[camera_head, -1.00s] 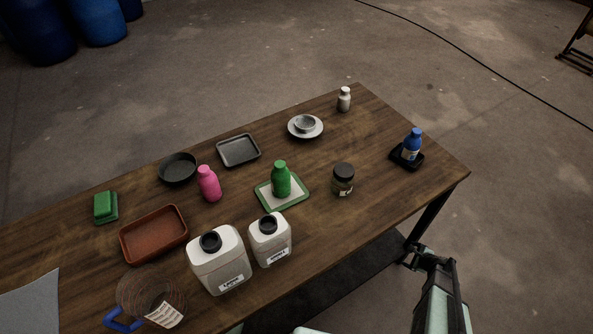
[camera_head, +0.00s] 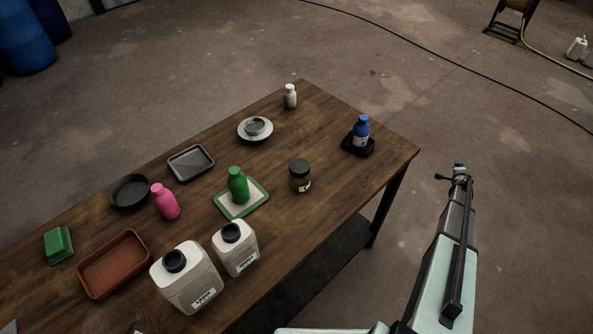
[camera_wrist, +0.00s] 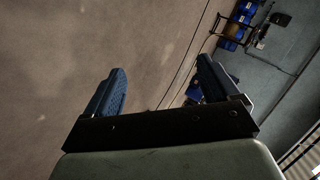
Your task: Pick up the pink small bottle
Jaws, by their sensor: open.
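The pink small bottle (camera_head: 165,202) stands on the wooden table (camera_head: 330,151), in the left part of the head view. It is upright and nothing covers it. A dark round pan (camera_head: 129,191) is just to its left. My gripper (camera_head: 459,171) is off the table's right side, far from the bottle, with bare floor behind it. In the wrist view my gripper (camera_wrist: 162,82) has its two blue fingers wide apart and nothing between them. The pink bottle is not in the wrist view.
A green bottle (camera_head: 238,185) stands on a green-rimmed tray (camera_head: 262,188). White jugs (camera_head: 186,278) stand at the front, beside a reddish tray (camera_head: 113,265). A dark jar (camera_head: 300,176), a blue bottle (camera_head: 361,131) and a white bottle (camera_head: 290,97) stand further right.

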